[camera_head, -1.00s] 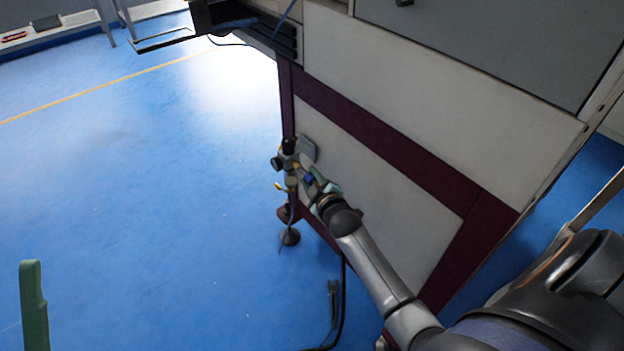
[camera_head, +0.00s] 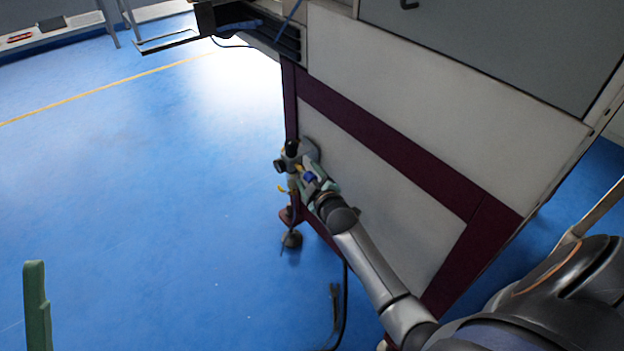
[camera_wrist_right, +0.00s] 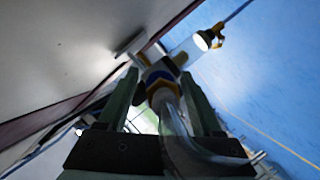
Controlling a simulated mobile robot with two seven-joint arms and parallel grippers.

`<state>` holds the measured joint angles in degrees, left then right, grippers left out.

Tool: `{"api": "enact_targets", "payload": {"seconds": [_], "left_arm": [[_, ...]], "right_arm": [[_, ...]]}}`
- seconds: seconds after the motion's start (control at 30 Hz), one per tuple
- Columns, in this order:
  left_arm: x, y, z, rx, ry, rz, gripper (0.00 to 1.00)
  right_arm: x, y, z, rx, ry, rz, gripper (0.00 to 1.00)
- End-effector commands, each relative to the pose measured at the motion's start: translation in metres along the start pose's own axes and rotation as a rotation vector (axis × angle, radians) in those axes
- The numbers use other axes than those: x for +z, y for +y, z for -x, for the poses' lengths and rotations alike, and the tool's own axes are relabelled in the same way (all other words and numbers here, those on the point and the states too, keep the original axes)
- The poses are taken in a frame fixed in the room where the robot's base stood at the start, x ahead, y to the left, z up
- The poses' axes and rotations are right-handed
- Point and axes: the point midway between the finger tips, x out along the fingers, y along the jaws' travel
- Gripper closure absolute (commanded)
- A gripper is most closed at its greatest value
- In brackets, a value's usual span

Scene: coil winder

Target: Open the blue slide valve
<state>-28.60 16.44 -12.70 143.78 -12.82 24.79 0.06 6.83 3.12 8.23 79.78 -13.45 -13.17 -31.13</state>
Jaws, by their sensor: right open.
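The blue slide valve (camera_head: 309,177) is a small blue part on the air fittings at the machine's lower corner. In the right wrist view it shows as a blue band (camera_wrist_right: 160,76) between yellow and dark parts. My right gripper (camera_head: 312,183) is at the valve, its green fingers open on either side of the fitting. In the right wrist view the open fingers (camera_wrist_right: 160,88) flank the blue band; I cannot tell whether they touch it. One green finger of my left gripper (camera_head: 37,305) shows at the lower left; its other finger is out of view.
The machine's pale side panel (camera_head: 380,190) with dark red frame bars (camera_head: 400,150) stands close beside the right arm. A black regulator knob (camera_head: 292,147) and a machine foot (camera_head: 291,239) are near the gripper. Blue floor (camera_head: 130,200) is clear to the left.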

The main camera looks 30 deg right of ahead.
Motion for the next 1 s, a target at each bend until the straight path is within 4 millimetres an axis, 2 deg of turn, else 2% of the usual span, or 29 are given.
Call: {"api": "enact_targets", "payload": {"seconds": [0.17,0.37,0.43,0.6,0.8,1.0], "left_arm": [[-0.007,-0.003,-0.008,0.003,0.002,-0.009,0.50],[-0.019,-0.011,-0.019,0.003,0.006,-0.037,0.50],[0.012,-0.011,-0.013,-0.019,-0.118,-0.005,0.50],[0.053,-0.008,0.000,-0.031,-0.294,0.045,0.50],[0.087,-0.003,0.017,-0.039,-0.448,0.091,0.50],[0.103,0.000,0.027,-0.041,-0.520,0.111,0.50]], "right_arm": [[-0.002,0.001,0.019,-0.002,-0.001,-0.001,0.33],[-0.002,0.002,0.059,-0.002,-0.002,-0.002,0.33],[-0.002,0.002,0.071,-0.002,-0.001,-0.002,0.33],[-0.001,0.001,0.094,-0.001,-0.001,0.000,0.33],[-0.001,0.000,0.114,-0.002,-0.001,-0.001,0.33],[0.000,0.000,0.123,-0.001,0.000,-0.001,0.33]]}}
